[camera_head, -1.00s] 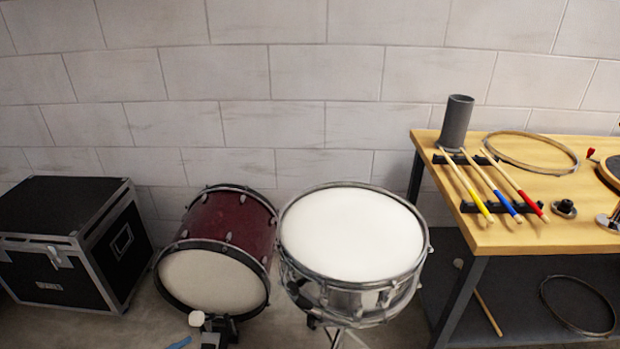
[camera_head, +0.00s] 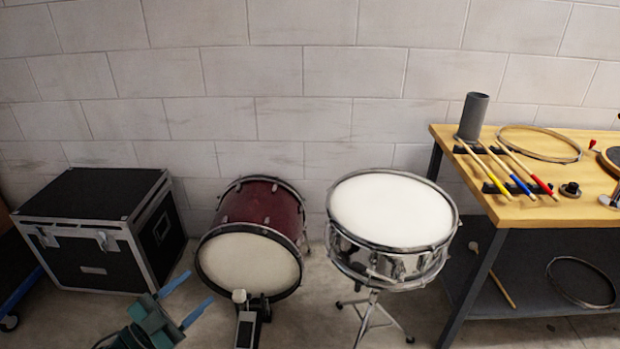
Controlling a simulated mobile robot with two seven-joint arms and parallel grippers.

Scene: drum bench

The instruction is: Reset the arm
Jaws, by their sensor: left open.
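My left gripper (camera_head: 185,299) shows at the bottom left, a teal body with two blue fingers spread apart. It is open and empty, with nothing between the fingers. In the picture it lies in front of the black case and left of the bass drum pedal, apart from both as far as I can tell. Most of my left arm is out of view below. My right gripper is not in view.
A black case (camera_head: 85,205) stands at left, beside a red bass drum (camera_head: 262,215) with a pedal (camera_head: 246,322). A snare drum (camera_head: 392,212) stands on a stand (camera_head: 375,318). A wooden bench (camera_head: 460,170) at right holds several drumsticks, a grey cylinder (camera_head: 473,116) and a hoop (camera_head: 540,143).

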